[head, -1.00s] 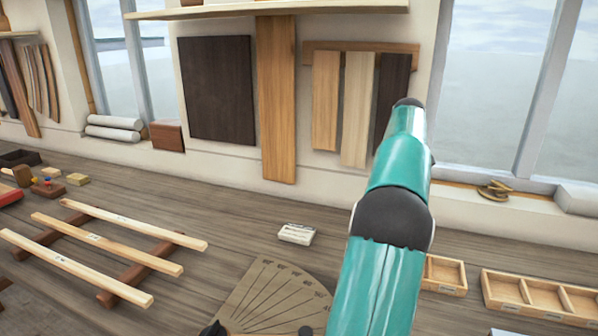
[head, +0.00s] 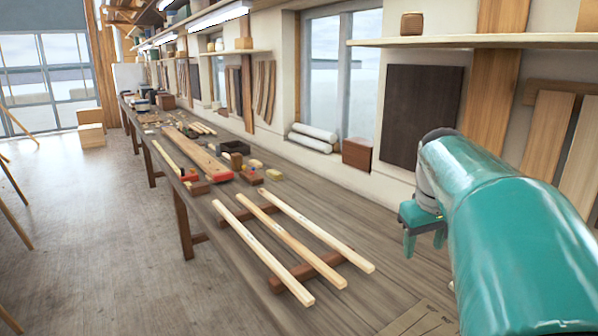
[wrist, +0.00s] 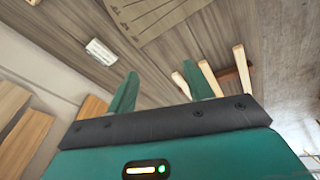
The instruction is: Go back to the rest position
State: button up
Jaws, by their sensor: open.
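My gripper (head: 424,240) is at the end of my teal arm, at the right of the head view. It hangs above the long wooden bench (head: 375,210), to the right of three pale wooden strips (head: 292,240). In the wrist view its two green fingers (wrist: 160,95) stand well apart with nothing between them. The gripper is open and empty, apart from the bench top. My arm hides part of the bench and wall at the right.
The strips lie across dark wooden bearers (head: 305,272). A fan-marked board (wrist: 150,15) and a small white box (wrist: 101,52) lie on the bench. Rolled white sheets (head: 312,138) and a brown block (head: 357,154) stand by the wall. Open floor (head: 110,240) lies left of the bench.

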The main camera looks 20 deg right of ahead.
jog(key=s+a+f+t, duration=0.1)
jog(key=s+a+f, duration=0.2)
jog(key=a, duration=0.6)
jog(key=s+a+f+n+t+y, duration=0.1)
jog(key=s+a+f, duration=0.2)
jog(key=a, duration=0.7)
jog(key=s+a+f+n+t+y, duration=0.1)
jog(key=s+a+f, duration=0.2)
jog(key=a, duration=0.6)
jog(key=shift+a+f+t, duration=0.3)
jog(key=shift+a+f, duration=0.05)
jog(key=shift+f, duration=0.3)
jog(key=shift+c, duration=0.2)
jog(key=shift+s, duration=0.1)
jog(key=c, duration=0.3)
jog(key=shift+d, duration=0.1)
jog(key=shift+d, duration=0.15)
